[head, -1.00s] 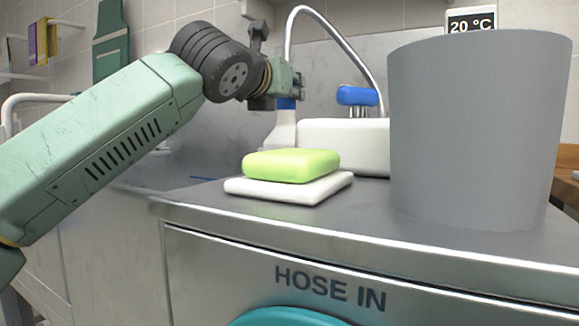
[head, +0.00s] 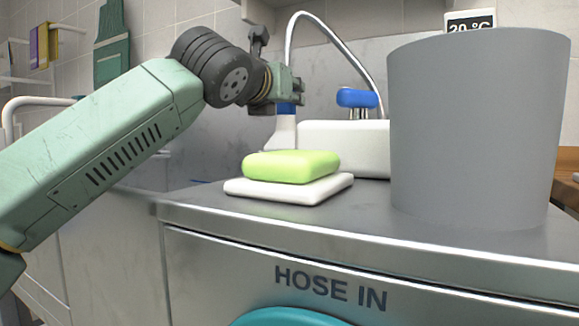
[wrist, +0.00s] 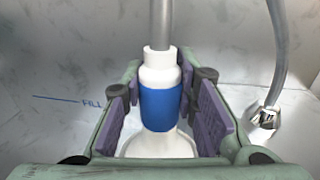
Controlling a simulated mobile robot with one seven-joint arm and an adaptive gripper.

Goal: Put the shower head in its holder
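The shower head (head: 283,131) is white with a blue band and hangs with its wide end down from a grey metal hose (head: 297,28), beside the white basin. In the wrist view the shower head (wrist: 159,75) stands between my gripper's purple finger pads. My gripper (head: 290,88) is around it at the blue band; the pads (wrist: 165,110) look spread, with a narrow gap on each side. The holder cannot be made out in either view.
A green soap-like block (head: 291,166) lies on a white slab (head: 325,189) on the metal counter (head: 240,215). A large grey cylinder (head: 475,130) stands at the right. A blue tap handle (head: 357,97) shows behind the white basin (head: 345,145). A green apron (head: 112,50) hangs at the back left.

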